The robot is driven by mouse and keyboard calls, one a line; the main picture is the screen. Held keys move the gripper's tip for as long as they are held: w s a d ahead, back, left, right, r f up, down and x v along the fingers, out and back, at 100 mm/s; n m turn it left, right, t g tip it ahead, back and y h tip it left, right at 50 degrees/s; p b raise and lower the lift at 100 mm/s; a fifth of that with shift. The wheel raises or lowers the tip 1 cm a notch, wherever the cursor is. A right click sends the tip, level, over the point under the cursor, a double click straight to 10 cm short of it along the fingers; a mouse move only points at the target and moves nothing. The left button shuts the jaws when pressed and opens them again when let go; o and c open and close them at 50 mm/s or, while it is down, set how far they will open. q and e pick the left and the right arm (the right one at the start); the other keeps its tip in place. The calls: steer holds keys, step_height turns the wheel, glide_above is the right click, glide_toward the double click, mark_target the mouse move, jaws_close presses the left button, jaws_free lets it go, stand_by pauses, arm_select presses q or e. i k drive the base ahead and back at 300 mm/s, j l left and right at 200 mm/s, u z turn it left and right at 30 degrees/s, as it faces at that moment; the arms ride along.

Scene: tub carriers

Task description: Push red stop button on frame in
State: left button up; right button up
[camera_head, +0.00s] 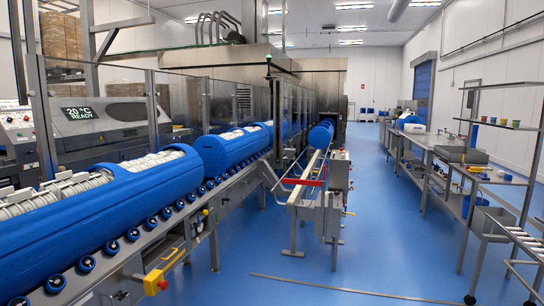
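A red stop button (163,284) sits on a yellow housing (153,279) fixed to the grey conveyor frame (228,205), low in the picture left of centre. It stands out from the side of the frame facing the aisle. Nothing covers it. Neither of my grippers shows in the head view, so their states and their distance from the button cannot be seen.
Blue tub carriers (110,215) with white contents lie on the roller conveyor. A grey control post (338,180) stands beside a second frame at centre. Steel tables (465,160) line the right. The blue floor (380,235) between is mostly clear, with a thin strip (345,288) across it.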

mark_target(164, 284)
steer(key=i+j, duration=0.3)
steer(key=i+j+u, duration=0.1)
steer(key=i+j, duration=0.15)
steer(key=i, duration=0.25)
steer(key=i+j, duration=0.25)
steer(key=i, duration=0.15)
